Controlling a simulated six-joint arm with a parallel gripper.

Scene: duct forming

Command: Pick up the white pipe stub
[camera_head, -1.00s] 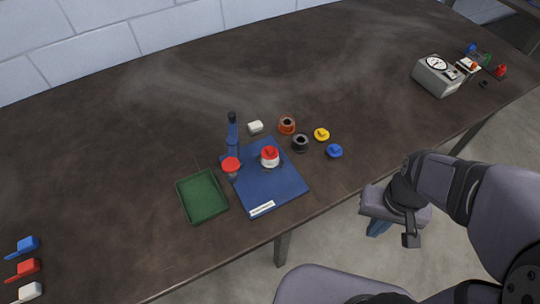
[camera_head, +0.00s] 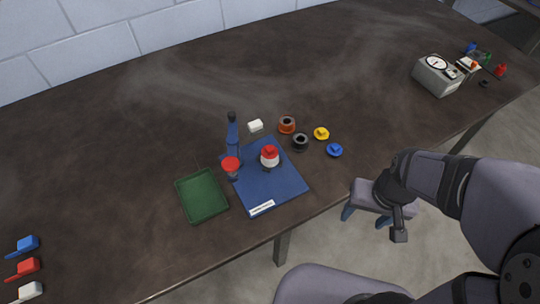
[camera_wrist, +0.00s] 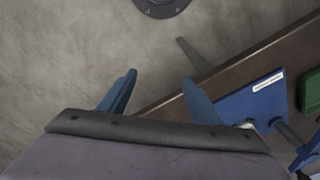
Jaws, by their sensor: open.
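A small white block-like piece (camera_head: 255,126), seemingly the white pipe stub, lies on the dark table just behind the blue board (camera_head: 290,188). Its bore cannot be made out. Another white round piece (camera_head: 269,161) with a red top stands on the board. My gripper (camera_head: 366,218) is off the table's front edge, to the right of and well apart from these things. In the wrist view my gripper (camera_wrist: 160,77) shows two blue fingers spread apart with nothing between them.
A blue upright post (camera_head: 232,138) and a red-topped piece (camera_head: 231,165) stand at the board's left. A green tray (camera_head: 202,196) lies beside it. Orange (camera_head: 287,124), black (camera_head: 300,142), yellow (camera_head: 321,134) and blue (camera_head: 334,151) pieces lie right.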

